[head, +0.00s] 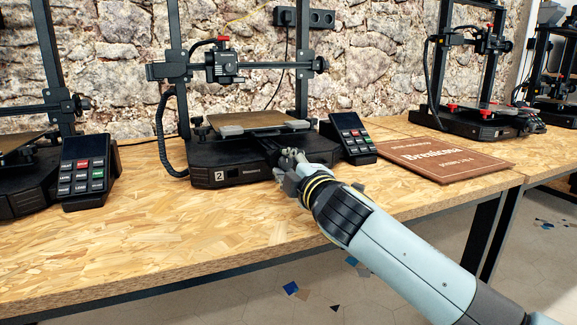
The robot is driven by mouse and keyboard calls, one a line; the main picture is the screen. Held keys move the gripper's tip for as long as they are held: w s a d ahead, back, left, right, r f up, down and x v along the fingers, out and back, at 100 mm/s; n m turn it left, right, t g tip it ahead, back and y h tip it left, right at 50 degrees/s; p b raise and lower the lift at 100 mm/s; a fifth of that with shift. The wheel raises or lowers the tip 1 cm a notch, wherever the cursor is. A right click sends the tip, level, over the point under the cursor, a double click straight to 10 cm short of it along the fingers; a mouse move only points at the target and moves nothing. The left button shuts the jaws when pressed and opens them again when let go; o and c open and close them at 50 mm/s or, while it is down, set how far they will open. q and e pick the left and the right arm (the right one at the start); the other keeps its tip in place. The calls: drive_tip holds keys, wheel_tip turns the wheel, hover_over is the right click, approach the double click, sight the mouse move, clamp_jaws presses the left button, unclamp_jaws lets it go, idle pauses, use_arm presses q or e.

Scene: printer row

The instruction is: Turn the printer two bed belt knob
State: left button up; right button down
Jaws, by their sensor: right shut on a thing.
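Printer two (232,174) stands on the wooden table, with a "2" label on its black base and a tan bed (243,121) above it. My right gripper (290,158) is at the front right of the base, where the bed belt knob would be. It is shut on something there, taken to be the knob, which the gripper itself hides. My right arm comes in from the lower right. My left gripper is not in view.
A keypad controller (352,138) stands just right of the gripper, and a brown sign (445,158) lies further right. Another controller (84,172) is at left. More printers (478,118) stand along the row. The table front (150,240) is clear.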

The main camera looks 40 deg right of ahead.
drive_tip(key=c, duration=1.3)
unclamp_jaws()
drive_tip(key=shift+f, duration=0.15)
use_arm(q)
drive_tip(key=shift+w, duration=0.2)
use_arm(e)
drive_tip(key=shift+o, duration=1.4)
drive_tip(key=shift+s, duration=0.15)
drive_tip(key=v, duration=1.1)
drive_tip(key=shift+s+a, duration=0.2)
drive_tip(key=shift+s, duration=0.2)
